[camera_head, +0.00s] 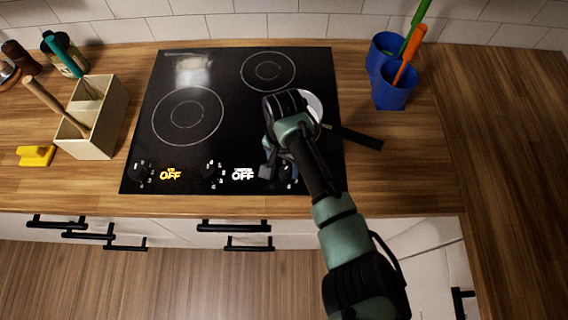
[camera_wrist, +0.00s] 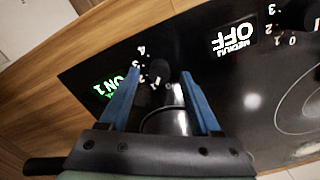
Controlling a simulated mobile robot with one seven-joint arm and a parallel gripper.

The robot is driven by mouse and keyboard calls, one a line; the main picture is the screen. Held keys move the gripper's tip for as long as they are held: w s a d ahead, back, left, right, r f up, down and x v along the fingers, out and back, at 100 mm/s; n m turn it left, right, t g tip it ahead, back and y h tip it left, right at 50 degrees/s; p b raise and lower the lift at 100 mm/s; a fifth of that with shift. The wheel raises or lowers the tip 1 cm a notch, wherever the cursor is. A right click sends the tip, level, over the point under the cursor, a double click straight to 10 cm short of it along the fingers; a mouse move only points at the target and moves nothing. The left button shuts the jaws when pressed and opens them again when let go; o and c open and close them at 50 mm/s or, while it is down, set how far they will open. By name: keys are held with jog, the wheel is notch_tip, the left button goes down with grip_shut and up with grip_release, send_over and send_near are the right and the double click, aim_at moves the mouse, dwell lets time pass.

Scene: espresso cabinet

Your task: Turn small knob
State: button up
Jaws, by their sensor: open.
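The black stovetop (camera_head: 230,95) has a row of dark knobs along its front edge. The right-hand knob, the small one, is partly hidden by my gripper (camera_head: 280,168) in the head view. In the wrist view this knob (camera_wrist: 157,74) has white numbers around it and a green label (camera_wrist: 115,87) beside it reading ON. My gripper (camera_wrist: 161,74) is open, with its blue fingertips on either side of the knob; I cannot tell whether they touch it. The middle knob (camera_head: 210,170) has a white OFF label (camera_head: 243,174). The left knob (camera_head: 141,170) has a yellow OFF label (camera_head: 170,174).
A light pan (camera_head: 314,105) with a black handle (camera_head: 358,137) is on the right of the stovetop, partly behind my arm. Blue cups (camera_head: 393,92) with utensils stand to the right. A utensil box (camera_head: 91,135) and yellow item (camera_head: 36,156) are at left. The front-right counter is clear.

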jog(key=shift+f, duration=0.55)
grip_shut()
